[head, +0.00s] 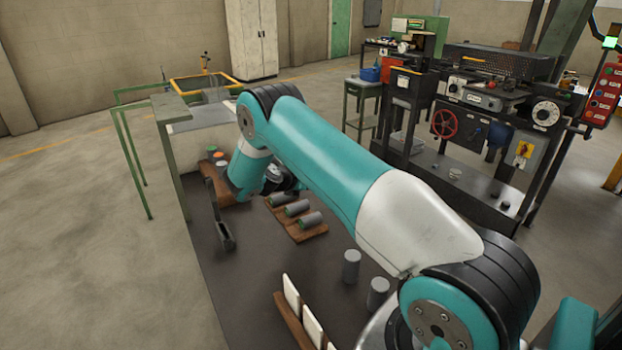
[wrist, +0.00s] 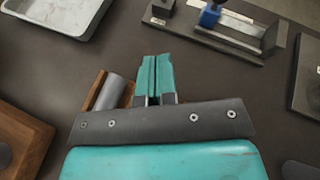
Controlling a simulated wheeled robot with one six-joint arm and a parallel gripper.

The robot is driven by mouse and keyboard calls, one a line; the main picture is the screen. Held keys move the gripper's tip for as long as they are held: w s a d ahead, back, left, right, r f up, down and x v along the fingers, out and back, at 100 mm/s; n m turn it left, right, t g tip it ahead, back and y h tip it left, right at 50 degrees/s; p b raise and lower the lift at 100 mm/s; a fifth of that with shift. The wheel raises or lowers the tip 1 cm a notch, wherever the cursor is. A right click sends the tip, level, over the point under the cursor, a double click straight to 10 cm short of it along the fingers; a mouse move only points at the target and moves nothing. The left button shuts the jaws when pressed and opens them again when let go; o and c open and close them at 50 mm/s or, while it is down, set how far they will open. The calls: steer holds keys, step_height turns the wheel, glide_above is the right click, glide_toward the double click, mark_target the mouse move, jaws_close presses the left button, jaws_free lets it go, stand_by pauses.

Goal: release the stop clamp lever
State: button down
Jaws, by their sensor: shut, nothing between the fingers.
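In the wrist view, a blue piece (wrist: 209,15) stands on a dark metal rail fixture (wrist: 225,42) near the top right; it may be the stop clamp lever, but I cannot tell for sure. My gripper (wrist: 155,62) has teal fingers pressed together, with nothing between them. It is over the dark table, apart from the fixture, which lies beyond and to the right of the fingertips. In the head view my own arm hides the fingers and I cannot make out the blue piece.
A grey cylinder in a wooden rack (wrist: 93,88) lies close left of my fingers. A pale tray (wrist: 60,30) is at upper left, a wooden block (wrist: 22,135) at lower left.

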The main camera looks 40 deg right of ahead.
steer(key=b+x, duration=0.1)
steer(key=x, duration=0.1)
steer(key=b+x, duration=0.1)
steer(key=x, duration=0.2)
steer(key=b+x, duration=0.2)
steer(key=x, duration=0.1)
steer(key=shift+s+a+f, duration=0.1)
steer(key=shift+a+f, duration=0.1)
steer(key=shift+f, duration=0.05)
steer(key=d, duration=0.1)
steer(key=d+r, duration=0.1)
steer(key=w+d+r, duration=0.1)
steer(key=d, duration=0.1)
steer(key=shift+w+b, duration=0.1)
steer(key=shift+b, duration=0.25)
steer(key=shift+a, duration=0.1)
